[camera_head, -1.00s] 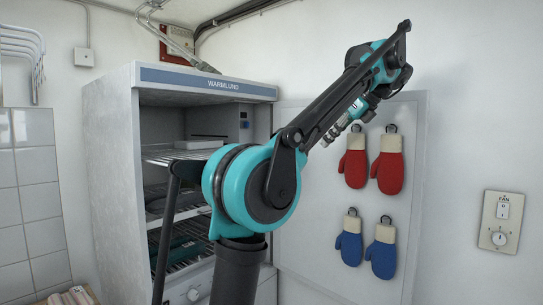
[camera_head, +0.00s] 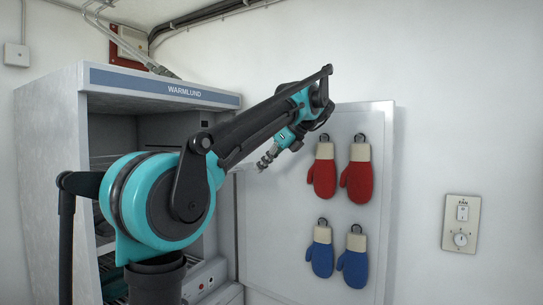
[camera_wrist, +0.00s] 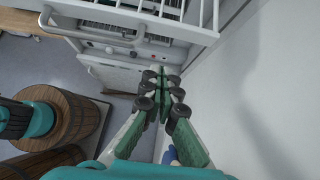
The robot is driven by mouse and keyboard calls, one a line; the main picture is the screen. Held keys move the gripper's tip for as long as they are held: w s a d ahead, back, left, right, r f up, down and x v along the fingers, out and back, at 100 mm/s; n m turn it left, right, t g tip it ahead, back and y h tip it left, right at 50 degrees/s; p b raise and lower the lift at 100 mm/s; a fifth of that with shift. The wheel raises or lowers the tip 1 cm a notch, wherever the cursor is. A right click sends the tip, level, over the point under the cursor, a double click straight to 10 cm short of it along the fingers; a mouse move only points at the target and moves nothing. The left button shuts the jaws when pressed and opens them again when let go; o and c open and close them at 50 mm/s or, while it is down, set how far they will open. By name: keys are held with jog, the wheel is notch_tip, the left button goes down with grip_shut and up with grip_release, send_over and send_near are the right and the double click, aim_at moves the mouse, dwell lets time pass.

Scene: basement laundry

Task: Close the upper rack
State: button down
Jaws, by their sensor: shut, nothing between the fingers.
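The grey drying cabinet marked WARMLUND (camera_head: 45,170) stands open at the left in the head view. Its racks are mostly hidden behind my arm there. In the wrist view a white wire rack (camera_wrist: 195,30) juts out of the cabinet across the top edge, and looks pulled out. I cannot tell for certain that it is the upper rack. My gripper (camera_head: 266,161) is in front of the open door, right of the cabinet opening. It also shows in the wrist view (camera_wrist: 164,86), shut and empty, its fingertips apart from the rack and nearer the camera.
The open cabinet door (camera_head: 280,215) carries red mittens (camera_head: 324,180) and blue mittens (camera_head: 320,261). A fan switch (camera_head: 461,224) is on the right wall. A control panel (camera_wrist: 142,49) lies below the rack. Wooden barrels (camera_wrist: 75,118) stand at the left in the wrist view.

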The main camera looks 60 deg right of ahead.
aim_at(249, 167)
jog(key=shift+w+a+f, duration=0.1)
jog(key=shift+w+f, duration=0.1)
jog(key=shift+w, duration=0.95)
jog(key=shift+w+a+f, duration=0.1)
jog(key=shift+w+f, duration=0.05)
jog(key=shift+w, duration=1)
jog(key=w, duration=0.8)
jog(key=w+a, duration=0.1)
jog(key=w, duration=0.7)
jog(key=w+a, duration=0.1)
jog(key=w, duration=0.7)
jog(key=shift+w+a, duration=0.1)
jog(key=shift+w, duration=0.6)
jog(key=shift+r, duration=0.1)
